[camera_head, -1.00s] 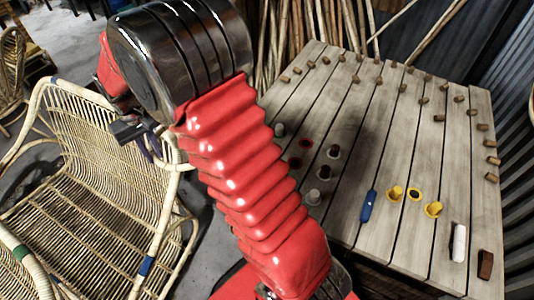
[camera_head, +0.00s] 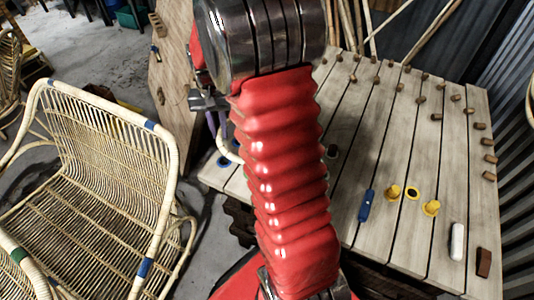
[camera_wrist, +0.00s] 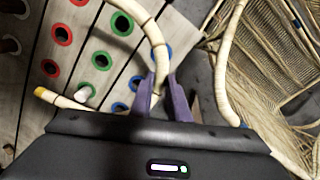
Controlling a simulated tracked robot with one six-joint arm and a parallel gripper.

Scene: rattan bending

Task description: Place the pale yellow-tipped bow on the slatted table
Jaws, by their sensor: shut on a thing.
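My gripper (camera_wrist: 163,100) has purple fingers shut on a pale cane bow (camera_wrist: 155,42). In the wrist view the bow curves up from the fingers to the top edge. A pale piece with a yellow tip (camera_wrist: 40,92) shows at left; my gripper body hides how it joins. In the head view the gripper (camera_head: 210,120) is partly hidden by my arm, and part of the bow (camera_head: 224,142) hangs over the left end of the slatted table (camera_head: 365,235). The wrist view shows the table (camera_wrist: 75,15) with red, green and blue ringed holes below the bow; contact is unclear.
A rattan chair (camera_head: 95,165) stands left of the table; its frame (camera_wrist: 225,65) is close to the gripper in the wrist view. The table holds a blue tool (camera_head: 366,205), yellow pegs (camera_head: 431,207), a white piece (camera_head: 457,241) and several wooden blocks.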

